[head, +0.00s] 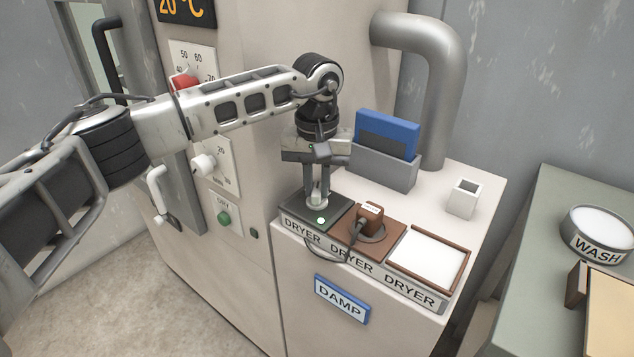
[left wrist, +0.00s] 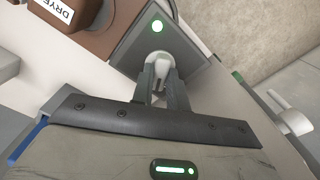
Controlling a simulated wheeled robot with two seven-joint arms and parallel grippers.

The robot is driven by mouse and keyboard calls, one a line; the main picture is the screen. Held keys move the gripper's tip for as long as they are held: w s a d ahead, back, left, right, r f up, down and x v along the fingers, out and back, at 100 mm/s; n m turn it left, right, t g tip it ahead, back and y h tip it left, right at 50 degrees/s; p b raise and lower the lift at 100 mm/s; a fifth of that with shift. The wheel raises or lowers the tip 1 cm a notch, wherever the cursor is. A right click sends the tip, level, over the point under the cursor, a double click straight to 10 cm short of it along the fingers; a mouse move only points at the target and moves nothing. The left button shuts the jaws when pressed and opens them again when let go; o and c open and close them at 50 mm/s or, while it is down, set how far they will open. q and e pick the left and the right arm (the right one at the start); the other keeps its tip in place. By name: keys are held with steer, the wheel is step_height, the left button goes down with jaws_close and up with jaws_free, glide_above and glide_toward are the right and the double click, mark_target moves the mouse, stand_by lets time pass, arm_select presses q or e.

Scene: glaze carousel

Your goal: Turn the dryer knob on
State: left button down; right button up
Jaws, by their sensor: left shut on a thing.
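The dryer knob (head: 315,201) is a small pale knob on a dark square plate (head: 298,211), at the left end of a row of parts labelled DRYER. My left gripper (head: 317,190) comes down on it from above, and its fingers are shut on it. The left wrist view shows the knob (left wrist: 157,62) between the two fingertips (left wrist: 159,80), which partly hide it. A small round lamp (left wrist: 157,26) on the plate glows green, and it shows as a bright dot in the head view. My right gripper is not in view.
Beside the plate are a brown block with a plug and cable (head: 370,218) and a white tray (head: 428,258). Behind stand a grey holder with a blue item (head: 388,130) and a small white cup (head: 463,198). A tall cabinet (head: 245,190) rises close on the left.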

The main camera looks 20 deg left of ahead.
mark_target(317, 188)
arm_select(q)
steer(key=shift+r, duration=0.1)
steer(key=c, duration=1.4)
jaws_free()
step_height(317, 188, up, 16)
steer(key=shift+f, duration=0.1)
